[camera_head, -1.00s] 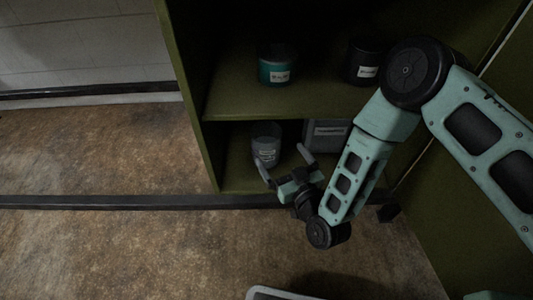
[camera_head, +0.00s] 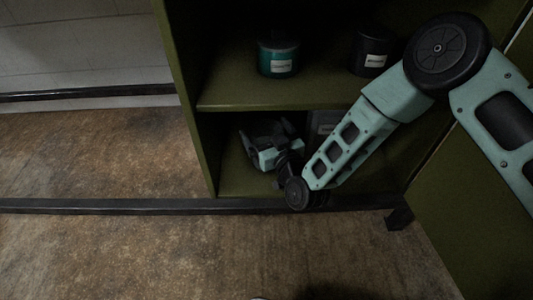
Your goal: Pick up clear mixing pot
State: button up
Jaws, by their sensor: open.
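My gripper (camera_head: 258,130) is inside the lower compartment of the green cabinet, at its left side, pointing inward. Its jaws are open, though the fingertips are dark and hard to make out. The clear mixing pot, a greyish see-through container with a label in the earlier view, stood on the lower shelf at this spot. It is now hidden behind my gripper, so I cannot tell whether the fingers are around it or touching it.
The upper shelf (camera_head: 305,96) holds a teal labelled pot (camera_head: 279,57) and a black labelled pot (camera_head: 370,54). A grey box (camera_head: 322,122) stands right of my gripper on the lower shelf, partly covered by my arm. The cabinet's left wall (camera_head: 187,90) is close to my gripper.

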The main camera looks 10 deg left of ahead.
jog(key=c, duration=1.6)
jog(key=shift+r, duration=0.1)
jog(key=shift+c, duration=0.9)
